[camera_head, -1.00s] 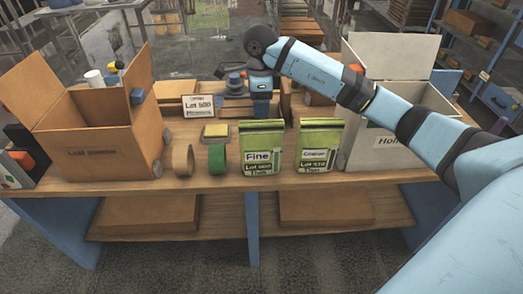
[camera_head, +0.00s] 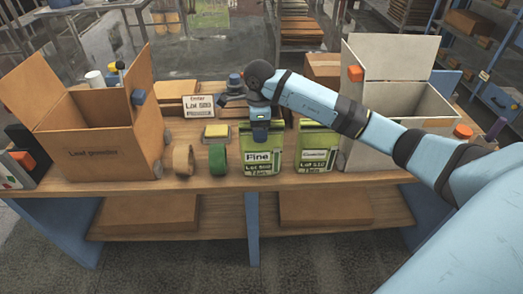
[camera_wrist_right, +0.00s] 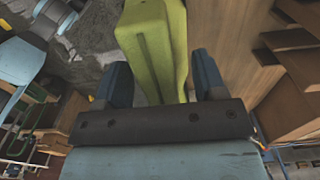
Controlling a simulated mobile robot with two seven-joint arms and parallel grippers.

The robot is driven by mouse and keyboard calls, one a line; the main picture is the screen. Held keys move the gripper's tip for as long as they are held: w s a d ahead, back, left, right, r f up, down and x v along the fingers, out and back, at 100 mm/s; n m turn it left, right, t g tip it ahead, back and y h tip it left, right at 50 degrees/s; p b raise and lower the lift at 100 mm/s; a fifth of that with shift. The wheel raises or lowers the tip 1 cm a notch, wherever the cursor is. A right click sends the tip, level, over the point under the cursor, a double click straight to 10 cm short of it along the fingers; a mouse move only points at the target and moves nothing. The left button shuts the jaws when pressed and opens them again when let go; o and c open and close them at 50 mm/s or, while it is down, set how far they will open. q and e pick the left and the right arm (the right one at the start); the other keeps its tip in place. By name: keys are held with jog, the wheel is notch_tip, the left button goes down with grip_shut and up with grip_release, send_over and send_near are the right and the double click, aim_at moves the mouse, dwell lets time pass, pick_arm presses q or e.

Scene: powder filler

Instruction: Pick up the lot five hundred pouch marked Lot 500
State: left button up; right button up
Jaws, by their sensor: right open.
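A green pouch (camera_head: 260,160) labelled "Fine", with a lot line that looks like Lot 500, stands upright near the table's front edge. A similar green pouch (camera_head: 317,150) with a different, blurred label stands to its right. My right gripper (camera_head: 260,134) is at the top of the Fine pouch and hides part of its upper edge. In the right wrist view, the open fingers (camera_wrist_right: 164,80) stand on either side of a green pouch (camera_wrist_right: 152,35), with gaps visible beside it. My left gripper is not in view.
An open cardboard box (camera_head: 100,140) stands at left and a pale open box (camera_head: 378,150) at right. A lot sign (camera_head: 198,107) stands behind on the wooden table (camera_head: 230,183).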

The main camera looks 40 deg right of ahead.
jog(key=shift+f, duration=0.25)
dwell(0.4)
grip_shut()
